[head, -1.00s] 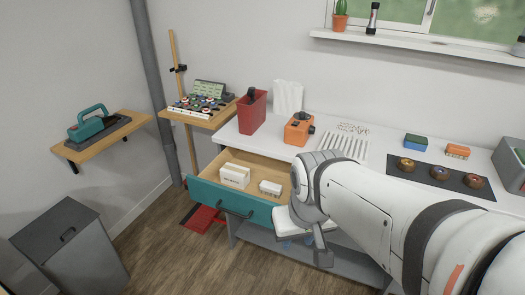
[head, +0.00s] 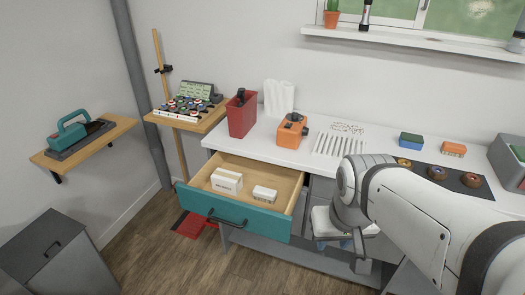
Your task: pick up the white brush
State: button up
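The open drawer (head: 298,203) with a teal front holds two white items. The smaller one (head: 264,193), on the right, looks like the white brush, though its bristles are too small to make out clearly. A larger white box (head: 227,181) with dark print lies to its left. My gripper (head: 345,250) is to the right of the drawer and low in front of the counter, apart from both items. Its fingers are partly hidden by my own arm, so their opening is unclear. Nothing is visibly held.
The counter (head: 290,157) above carries a red bin (head: 242,118), an orange device (head: 291,132), a blue sponge (head: 412,140) and an orange brush-like block (head: 453,149). A grey bin (head: 60,255) stands at left. The floor (head: 165,255) before the drawer is mostly clear.

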aim_at(260, 194)
jog(key=i, duration=0.9)
jog(key=u, duration=0.05)
jog(key=k, duration=0.5)
jog(key=z, duration=3.4)
jog(key=k, duration=1.35)
jog(key=u, duration=0.75)
